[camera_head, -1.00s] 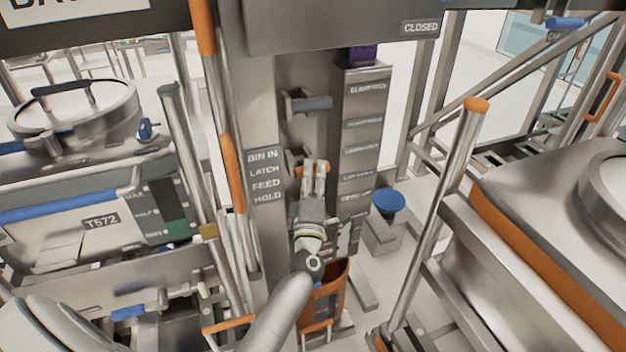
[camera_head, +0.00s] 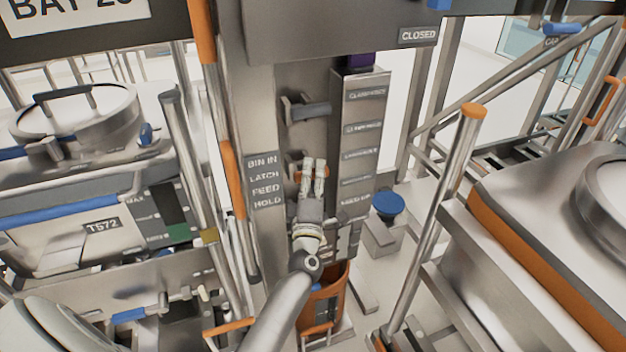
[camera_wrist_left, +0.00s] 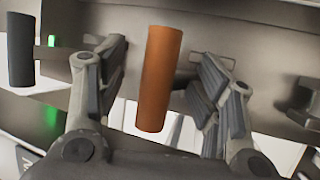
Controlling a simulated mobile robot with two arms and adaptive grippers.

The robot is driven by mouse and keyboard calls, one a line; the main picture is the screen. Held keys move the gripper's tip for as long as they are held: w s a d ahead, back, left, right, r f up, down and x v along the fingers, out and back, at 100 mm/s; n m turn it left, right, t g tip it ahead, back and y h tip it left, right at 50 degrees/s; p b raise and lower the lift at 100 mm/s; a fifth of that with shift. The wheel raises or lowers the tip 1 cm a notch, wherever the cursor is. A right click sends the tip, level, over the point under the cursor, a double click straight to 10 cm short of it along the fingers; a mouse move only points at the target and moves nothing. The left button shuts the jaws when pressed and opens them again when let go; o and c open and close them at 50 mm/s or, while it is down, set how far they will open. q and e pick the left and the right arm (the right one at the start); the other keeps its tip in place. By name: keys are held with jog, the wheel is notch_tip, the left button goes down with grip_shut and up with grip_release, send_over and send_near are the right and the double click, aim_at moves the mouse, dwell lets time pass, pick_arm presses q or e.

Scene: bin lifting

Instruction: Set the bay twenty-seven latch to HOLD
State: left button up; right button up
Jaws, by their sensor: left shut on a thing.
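An orange latch handle (camera_wrist_left: 160,78) stands between the fingers of my left gripper (camera_wrist_left: 160,92) in the left wrist view, close to upright. In the head view my left gripper (camera_head: 314,180) is at the steel column, shut on this handle, which is mostly hidden by the fingers. A label plate (camera_head: 266,181) left of the gripper reads BIN IN, LATCH, FEED, HOLD. I cannot tell which word the handle stands at. The overhead bay sign (camera_head: 75,12) starts with BAY 2; its last digit is cut off. My right gripper is not in view.
A grey handle (camera_head: 311,110) sticks out above my gripper. A stack of label plates (camera_head: 362,155) stands to its right, an orange bin (camera_head: 328,300) below. Orange-trimmed posts and a bin marked T572 (camera_head: 101,224) stand left. A blue-topped stool (camera_head: 388,204) stands right.

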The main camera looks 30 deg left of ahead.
pick_arm(q)
jog(key=shift+w+a+r, duration=0.3)
jog(key=shift+a+r, duration=0.1)
jog(key=shift+r, duration=0.2)
jog(key=f+v, duration=0.1)
jog(key=v, duration=1.1)
jog(key=shift+d+f, duration=0.2)
jog(key=shift+f, duration=0.05)
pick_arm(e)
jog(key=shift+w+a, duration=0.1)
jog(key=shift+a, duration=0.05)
